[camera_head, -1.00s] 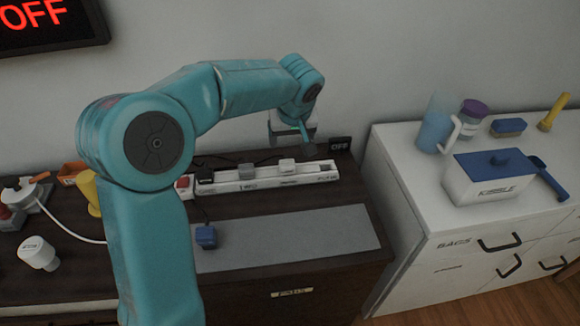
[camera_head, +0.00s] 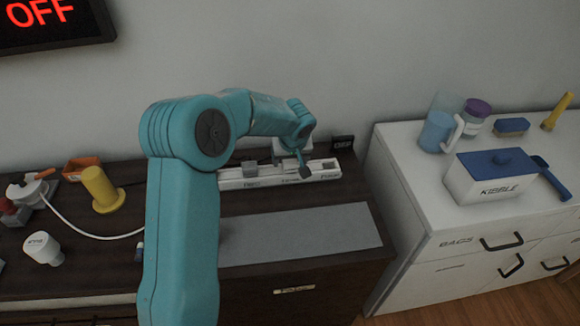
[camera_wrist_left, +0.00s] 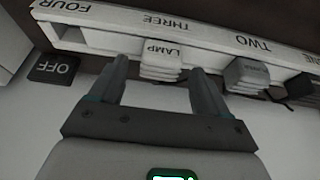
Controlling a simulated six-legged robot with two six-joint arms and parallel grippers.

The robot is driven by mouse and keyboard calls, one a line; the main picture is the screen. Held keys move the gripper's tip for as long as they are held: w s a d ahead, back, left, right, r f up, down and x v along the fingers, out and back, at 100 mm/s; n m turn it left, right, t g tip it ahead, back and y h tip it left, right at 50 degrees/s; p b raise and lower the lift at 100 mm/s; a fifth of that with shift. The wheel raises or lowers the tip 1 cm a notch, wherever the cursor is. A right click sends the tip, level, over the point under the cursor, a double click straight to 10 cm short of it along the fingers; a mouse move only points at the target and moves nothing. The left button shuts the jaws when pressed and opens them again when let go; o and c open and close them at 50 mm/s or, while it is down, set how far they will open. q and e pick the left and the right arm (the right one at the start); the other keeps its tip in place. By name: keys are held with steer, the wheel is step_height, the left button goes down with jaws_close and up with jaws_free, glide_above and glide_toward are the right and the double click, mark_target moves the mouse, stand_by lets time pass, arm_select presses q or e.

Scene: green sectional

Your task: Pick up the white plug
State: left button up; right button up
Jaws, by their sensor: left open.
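The white plug (camera_wrist_left: 162,62), marked LAMP, sits in the white power strip (camera_wrist_left: 110,42) at the part marked THREE in the left wrist view. My left gripper (camera_wrist_left: 158,68) is open, with one finger on each side of the plug; I cannot tell whether they touch it. In the head view my left gripper (camera_head: 304,168) is low over the right part of the strip (camera_head: 265,182), and the white plug cannot be made out clearly there. My right gripper is not in view.
A grey plug (camera_wrist_left: 247,74) sits beside it at TWO. An OFF tag (camera_wrist_left: 55,69) is near the strip's end. A grey mat (camera_head: 300,234) lies bare in front. A kibble box (camera_head: 492,182) stands right.

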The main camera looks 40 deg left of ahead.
arm_select(q)
steer(key=c, duration=1.1)
steer(key=shift+c, duration=0.2)
